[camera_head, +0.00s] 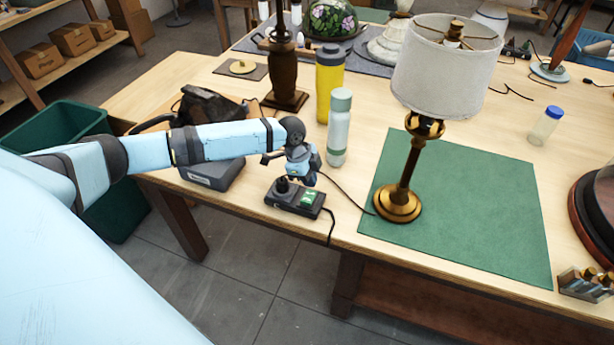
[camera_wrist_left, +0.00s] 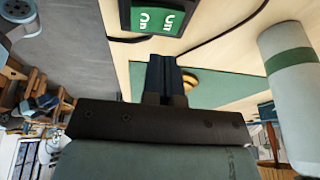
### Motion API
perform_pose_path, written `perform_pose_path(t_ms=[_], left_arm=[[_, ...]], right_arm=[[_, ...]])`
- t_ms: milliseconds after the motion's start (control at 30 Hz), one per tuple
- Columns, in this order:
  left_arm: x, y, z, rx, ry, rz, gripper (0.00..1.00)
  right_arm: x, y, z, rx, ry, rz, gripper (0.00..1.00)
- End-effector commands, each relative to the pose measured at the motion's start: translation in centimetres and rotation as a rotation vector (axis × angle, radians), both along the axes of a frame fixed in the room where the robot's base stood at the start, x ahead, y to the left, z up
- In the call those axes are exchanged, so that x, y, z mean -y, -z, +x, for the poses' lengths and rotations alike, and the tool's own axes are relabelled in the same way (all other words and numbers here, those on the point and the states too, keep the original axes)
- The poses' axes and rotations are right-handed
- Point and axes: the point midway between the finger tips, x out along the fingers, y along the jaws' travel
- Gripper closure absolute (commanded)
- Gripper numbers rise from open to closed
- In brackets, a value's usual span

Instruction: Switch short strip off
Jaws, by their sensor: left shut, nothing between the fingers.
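The short strip (camera_head: 287,203) is a small dark power strip near the table's front edge. Its green rocker switch (camera_head: 307,198) faces up, and a dark plug (camera_head: 283,186) sits at its left end. The green switch with white marks (camera_wrist_left: 160,19) also shows at the top of the left wrist view. My left gripper (camera_head: 309,178) points down just above the strip's switch end. Its fingers (camera_wrist_left: 167,75) are shut with nothing between them, their tips beside the switch in the left wrist view. I cannot tell whether they touch it. My right gripper is not in view.
A brass lamp (camera_head: 398,204) with a pale shade stands on a green mat (camera_head: 480,215) to the right. A pale bottle (camera_head: 338,135) and a yellow bottle (camera_head: 327,85) stand close behind my gripper. A dark cord (camera_head: 331,228) hangs over the front edge.

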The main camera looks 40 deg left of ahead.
Motion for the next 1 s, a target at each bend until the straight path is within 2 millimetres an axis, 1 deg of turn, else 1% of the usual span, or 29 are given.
perform_pose_path(t_ms=[33, 67, 200, 400, 500, 600, 1000], left_arm=[[-0.2, -1.2, 0.1, 0.003, -0.001, 0.000, 1.00], [-0.5, -1.6, 0.2, 0.003, -0.001, 0.001, 1.00], [-1.6, -4.8, 0.6, 0.003, -0.001, 0.001, 1.00], [-2.7, -8.1, 1.0, 0.002, -0.001, 0.000, 1.00], [-2.9, -9.0, 1.1, 0.000, 0.000, 0.000, 1.00], [-3.1, -9.4, 1.1, -0.001, 0.000, 0.001, 1.00], [-3.1, -9.6, 1.1, -0.001, 0.000, 0.001, 1.00]], right_arm=[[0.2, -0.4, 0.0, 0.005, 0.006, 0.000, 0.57], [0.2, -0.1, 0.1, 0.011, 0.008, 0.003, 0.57], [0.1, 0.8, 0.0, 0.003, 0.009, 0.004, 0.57], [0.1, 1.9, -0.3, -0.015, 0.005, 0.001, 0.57], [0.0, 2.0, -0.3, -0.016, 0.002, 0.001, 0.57], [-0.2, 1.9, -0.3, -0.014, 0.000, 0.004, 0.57], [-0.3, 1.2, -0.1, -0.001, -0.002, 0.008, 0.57]])
